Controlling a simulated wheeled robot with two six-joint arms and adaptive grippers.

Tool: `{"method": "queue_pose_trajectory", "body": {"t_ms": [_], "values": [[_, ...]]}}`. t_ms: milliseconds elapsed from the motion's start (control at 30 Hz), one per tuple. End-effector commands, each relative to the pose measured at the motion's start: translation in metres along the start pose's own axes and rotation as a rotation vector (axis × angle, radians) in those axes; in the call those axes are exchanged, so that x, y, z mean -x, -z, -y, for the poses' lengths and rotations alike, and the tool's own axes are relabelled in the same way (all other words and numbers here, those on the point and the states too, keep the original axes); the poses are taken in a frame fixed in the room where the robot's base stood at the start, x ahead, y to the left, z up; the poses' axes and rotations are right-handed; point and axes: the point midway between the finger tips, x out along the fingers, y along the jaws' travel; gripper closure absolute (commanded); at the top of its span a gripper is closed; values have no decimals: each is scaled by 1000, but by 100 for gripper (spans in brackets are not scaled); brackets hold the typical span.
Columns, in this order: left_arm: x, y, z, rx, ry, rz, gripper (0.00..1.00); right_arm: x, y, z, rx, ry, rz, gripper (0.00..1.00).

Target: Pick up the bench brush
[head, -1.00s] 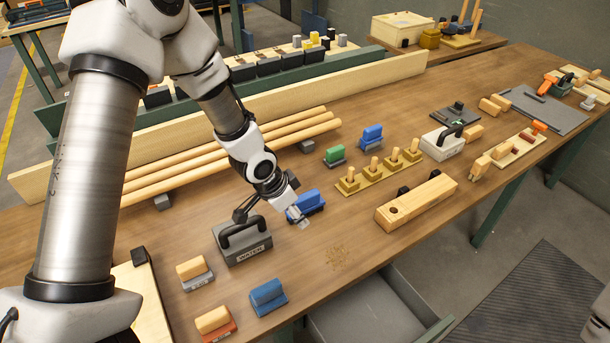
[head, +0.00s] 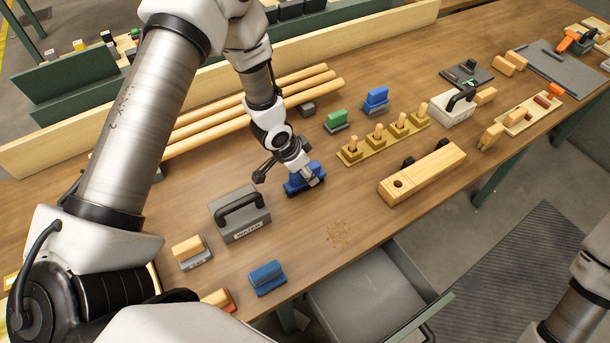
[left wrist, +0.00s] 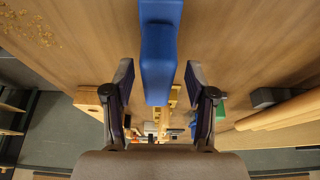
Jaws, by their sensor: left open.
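A blue block-shaped brush (head: 296,184) with a dark underside stands on the wooden table, and I take it for the bench brush. In the left wrist view its blue handle (left wrist: 160,55) runs down the middle. My left gripper (head: 309,178) is right at this brush and partly hides it. In the left wrist view the two fingers of my left gripper (left wrist: 161,90) are apart, one on each side of the handle's line, with gaps between. Part of my right arm shows at the lower right of the head view, without its gripper.
A grey WATER block with a black handle (head: 240,214) stands close left of the brush. A green-topped block (head: 337,119), another blue block (head: 376,97) and a peg rack (head: 385,138) stand beyond. A blue block (head: 267,276) is nearer. Sawdust (head: 339,233) lies on bare table.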

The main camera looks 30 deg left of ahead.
Motion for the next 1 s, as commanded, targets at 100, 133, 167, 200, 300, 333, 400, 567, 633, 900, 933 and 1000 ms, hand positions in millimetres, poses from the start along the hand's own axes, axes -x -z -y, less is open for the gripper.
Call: {"method": "queue_pose_trajectory", "body": {"t_ms": [100,133,167,200,300,333,400,567,633,900,933,1000], "values": [[0,0,0,0,0,0,69,0,0,0,0,0,1,60],[0,0,0,0,0,1,79,0,0,0,0,0,1,60],[0,0,0,0,0,1,90,0,0,0,0,0,1,60],[0,0,0,0,0,1,100,0,0,0,0,0,1,60],[0,0,0,0,0,1,100,0,0,0,0,0,1,60],[0,0,0,0,0,1,100,0,0,0,0,0,1,60],[0,0,0,0,0,1,100,0,0,0,0,0,1,60],[0,0,0,1,0,2,100,-1,0,0,0,0,1,60],[2,0,0,1,0,2,100,-2,0,0,0,0,1,60],[29,13,1,-1,1,-2,100,-6,0,0,0,0,0,60],[34,14,0,-1,1,-2,100,-7,0,0,0,0,1,60],[30,3,-12,1,-3,1,100,-25,0,0,0,0,0,60]]}}
